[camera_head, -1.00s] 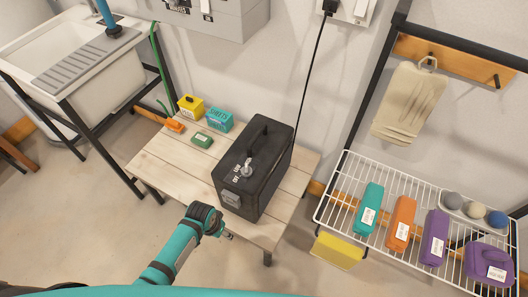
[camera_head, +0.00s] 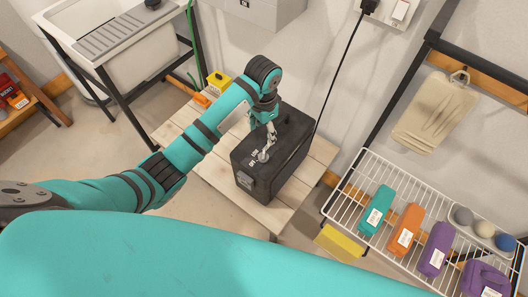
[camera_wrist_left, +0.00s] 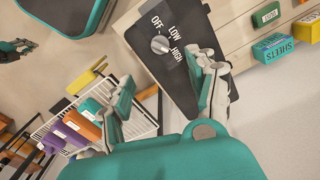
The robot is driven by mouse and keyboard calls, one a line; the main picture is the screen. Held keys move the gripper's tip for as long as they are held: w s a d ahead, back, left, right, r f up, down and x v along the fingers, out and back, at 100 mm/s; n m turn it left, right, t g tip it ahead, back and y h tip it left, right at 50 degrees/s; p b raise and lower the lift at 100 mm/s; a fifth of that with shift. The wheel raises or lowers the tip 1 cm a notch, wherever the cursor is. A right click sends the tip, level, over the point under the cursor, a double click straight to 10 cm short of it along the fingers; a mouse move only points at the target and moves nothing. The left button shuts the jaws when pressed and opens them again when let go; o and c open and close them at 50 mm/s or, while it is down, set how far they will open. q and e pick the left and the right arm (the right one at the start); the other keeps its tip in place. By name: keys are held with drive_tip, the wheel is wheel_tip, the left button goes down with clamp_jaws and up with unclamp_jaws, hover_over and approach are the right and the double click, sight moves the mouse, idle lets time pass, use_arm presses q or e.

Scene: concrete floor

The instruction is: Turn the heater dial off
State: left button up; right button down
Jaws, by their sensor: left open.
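The heater (camera_head: 249,178) is a black box on a wooden table. Its round grey dial (camera_head: 262,156) is on the top face, partly behind my gripper in the head view. In the left wrist view the dial (camera_wrist_left: 160,44) sits beside the white words OFF, LOW and HIGH on the heater (camera_wrist_left: 143,22). I cannot tell which word it points at. My left gripper (camera_head: 270,138) is over the heater close to the dial; contact is unclear. In the left wrist view its fingers (camera_wrist_left: 160,70) are spread and empty. What seems to be my right gripper (camera_wrist_left: 15,48) shows small at the upper left.
A yellow box (camera_head: 218,82) stands on the table (camera_head: 290,205) behind my arm. A wire rack (camera_head: 350,190) with teal, orange and purple packages is to the right. A sink (camera_head: 120,40) is at the upper left. A black cord (camera_head: 335,75) runs up the wall behind the heater.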

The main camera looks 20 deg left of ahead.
sight(263, 154)
use_arm(q)
wheel_tip(263, 154, down, 14)
drive_tip(key=shift+r, duration=0.25)
use_arm(e)
drive_tip(key=shift+d+f, duration=0.1)
drive_tip(key=shift+d, duration=0.3)
use_arm(q)
drive_tip(key=shift+c, duration=0.3)
drive_tip(key=c, duration=1.1)
use_arm(e)
drive_tip(key=shift+a, duration=0.2)
